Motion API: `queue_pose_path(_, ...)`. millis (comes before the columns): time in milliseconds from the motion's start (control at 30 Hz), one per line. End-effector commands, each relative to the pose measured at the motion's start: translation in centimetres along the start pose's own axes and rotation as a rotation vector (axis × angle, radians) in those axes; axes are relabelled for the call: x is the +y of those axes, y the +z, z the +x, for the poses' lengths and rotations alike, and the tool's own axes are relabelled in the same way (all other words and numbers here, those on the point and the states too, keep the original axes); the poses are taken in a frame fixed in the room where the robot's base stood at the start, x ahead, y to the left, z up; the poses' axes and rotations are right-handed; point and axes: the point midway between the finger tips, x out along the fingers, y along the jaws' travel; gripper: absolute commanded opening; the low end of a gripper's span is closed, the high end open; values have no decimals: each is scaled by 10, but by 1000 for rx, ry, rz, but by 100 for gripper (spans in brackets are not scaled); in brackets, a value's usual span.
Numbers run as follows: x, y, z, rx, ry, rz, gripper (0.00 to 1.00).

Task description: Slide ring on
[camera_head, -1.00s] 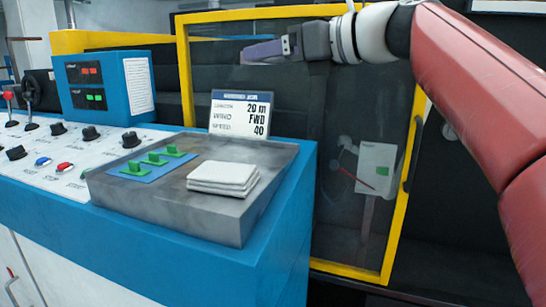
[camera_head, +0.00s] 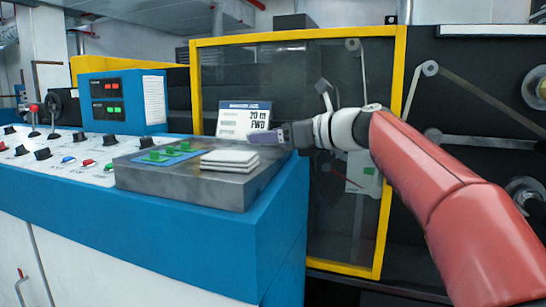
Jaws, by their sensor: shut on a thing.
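My gripper (camera_head: 264,138) is at the picture's middle, seen side-on, at the end of my red and white arm. It points left, in front of the lower part of the white display card (camera_head: 240,118) and above the back of the grey tray. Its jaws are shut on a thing. A flat purple-grey piece shows at its end, but I cannot tell whether this is the fingers or what they hold. I cannot make out a ring, nor a shaft clearly meant for it.
The blue console (camera_head: 150,225) carries knobs and a grey tray (camera_head: 190,188) with green pieces and a white stack (camera_head: 230,161). Behind stands a yellow-framed clear door (camera_head: 398,95). Rollers (camera_head: 430,68) and webs are at the right.

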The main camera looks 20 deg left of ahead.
Motion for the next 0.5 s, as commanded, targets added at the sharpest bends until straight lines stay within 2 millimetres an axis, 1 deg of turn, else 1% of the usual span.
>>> queue_pose_path(33, 0, -14, 2, 0, 0, 0, 42)
queue_pose_path(100, 0, -20, 2, 0, 0, 0, 42)
queue_pose_path(333, 0, -17, 2, 0, 1, 0, 42)
queue_pose_path(500, 0, -21, 2, 0, 1, 0, 42)
